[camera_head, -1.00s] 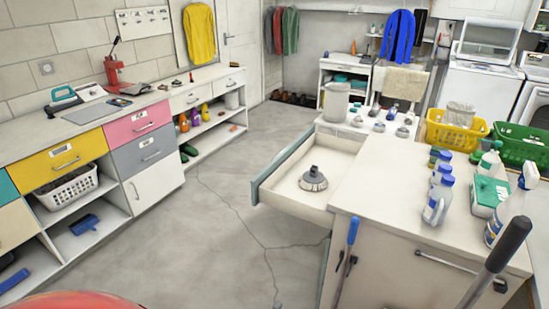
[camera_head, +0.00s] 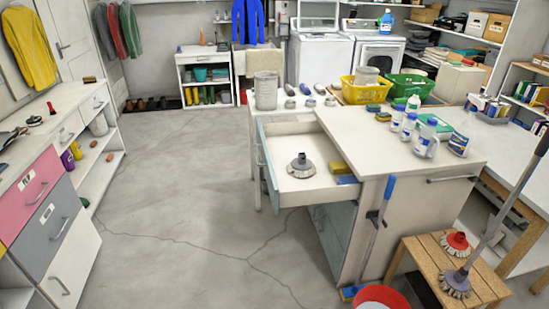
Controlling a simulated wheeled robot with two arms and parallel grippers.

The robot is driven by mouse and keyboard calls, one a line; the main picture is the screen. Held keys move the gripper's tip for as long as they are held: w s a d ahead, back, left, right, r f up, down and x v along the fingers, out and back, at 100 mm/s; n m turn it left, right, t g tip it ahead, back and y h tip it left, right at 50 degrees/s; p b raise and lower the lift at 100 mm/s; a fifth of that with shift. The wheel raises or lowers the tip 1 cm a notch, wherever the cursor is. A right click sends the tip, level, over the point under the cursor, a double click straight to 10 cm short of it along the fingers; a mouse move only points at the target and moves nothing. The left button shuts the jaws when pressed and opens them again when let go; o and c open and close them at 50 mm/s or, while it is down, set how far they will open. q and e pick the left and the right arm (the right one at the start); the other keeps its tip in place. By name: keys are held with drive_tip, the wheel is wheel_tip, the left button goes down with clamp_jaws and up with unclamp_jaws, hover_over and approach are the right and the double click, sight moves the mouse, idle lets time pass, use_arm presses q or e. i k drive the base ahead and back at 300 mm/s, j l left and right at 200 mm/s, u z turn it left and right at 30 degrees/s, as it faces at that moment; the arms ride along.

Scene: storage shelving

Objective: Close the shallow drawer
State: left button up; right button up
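The shallow drawer (camera_head: 310,191) stands pulled out from the left side of the white island counter (camera_head: 375,135). Its teal front panel (camera_head: 266,165) faces left, with a handle on its outer face. Inside the drawer lie a round grey brush head (camera_head: 300,165) and, near the counter side, yellow and blue sponges (camera_head: 342,172). Below the drawer, a teal-edged opening of the island shows. Neither of my grippers is in view, and nothing touches the drawer.
A blue-handled broom (camera_head: 377,230) leans on the island's near side above a red bucket (camera_head: 382,297). A wooden stool (camera_head: 450,265) with brush heads stands at the right. Clear cracked concrete floor (camera_head: 200,190) lies left of the drawer. A drawer cabinet (camera_head: 50,215) lines the left.

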sight(279, 143)
drive_tip(key=k+j+z, duration=0.1)
drive_tip(key=j, duration=0.3)
drive_tip(key=k+j, duration=0.1)
drive_tip(key=j, duration=0.3)
drive_tip(key=i+j+z, duration=0.25)
drive_tip(key=z, duration=0.2)
drive_tip(key=i+j+z, duration=0.15)
drive_tip(key=j+z, duration=0.15)
drive_tip(key=z, duration=0.15)
drive_tip(key=i+j+z, duration=0.1)
drive_tip(key=i+j, duration=0.4)
drive_tip(key=i+j+z, duration=0.15)
drive_tip(key=i+j, duration=0.3)
drive_tip(key=j, duration=0.2)
